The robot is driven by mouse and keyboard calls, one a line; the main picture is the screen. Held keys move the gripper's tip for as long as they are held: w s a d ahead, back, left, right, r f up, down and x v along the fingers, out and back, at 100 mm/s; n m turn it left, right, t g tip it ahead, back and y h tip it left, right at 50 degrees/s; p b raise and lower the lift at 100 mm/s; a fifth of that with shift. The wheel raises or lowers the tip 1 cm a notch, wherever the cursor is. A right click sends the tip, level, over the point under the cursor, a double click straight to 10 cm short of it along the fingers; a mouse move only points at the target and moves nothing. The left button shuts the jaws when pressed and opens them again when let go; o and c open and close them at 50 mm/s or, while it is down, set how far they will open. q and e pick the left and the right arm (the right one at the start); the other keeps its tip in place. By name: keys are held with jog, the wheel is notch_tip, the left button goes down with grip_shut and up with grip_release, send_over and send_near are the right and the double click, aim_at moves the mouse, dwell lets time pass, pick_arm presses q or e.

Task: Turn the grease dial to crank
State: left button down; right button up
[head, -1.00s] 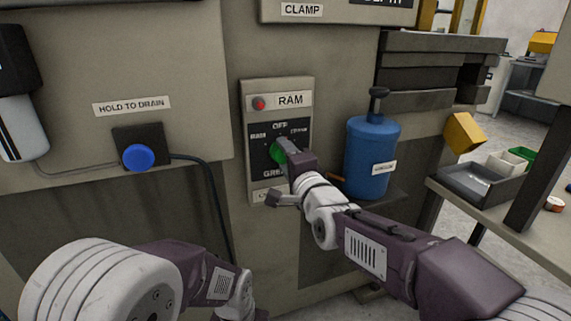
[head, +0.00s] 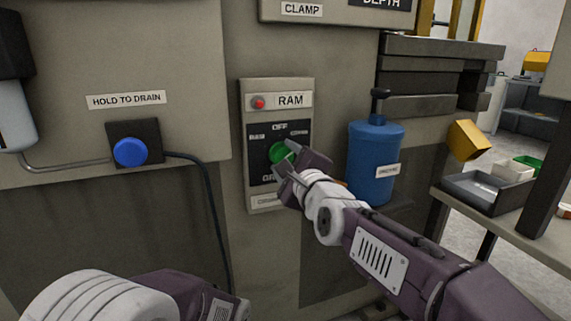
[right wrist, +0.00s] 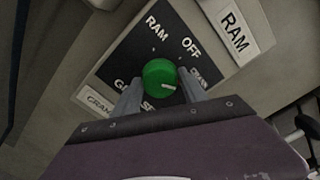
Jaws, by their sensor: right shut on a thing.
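The green grease dial (head: 278,152) sits on a dark plate on the RAM panel, with OFF printed above it and smaller labels to either side. It also shows in the right wrist view (right wrist: 160,76). My right gripper (head: 284,160) is closed around the dial, with one finger on each side in the right wrist view (right wrist: 162,92). The dial's white mark points right and slightly down there, roughly to the side of the partly cut-off CRANK label (right wrist: 200,76). Part of my left arm shows at the bottom left, but its fingers are out of view.
A red lamp (head: 259,102) is above the dial. A blue push button (head: 130,152) with a cable is at left. A bench with a grey tray (head: 478,194) is at far right.

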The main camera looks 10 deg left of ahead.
dwell(0.4)
jog(key=o, duration=1.4)
jog(key=shift+c, duration=0.2)
jog(key=v, duration=0.9)
jog(key=shift+p, duration=0.4)
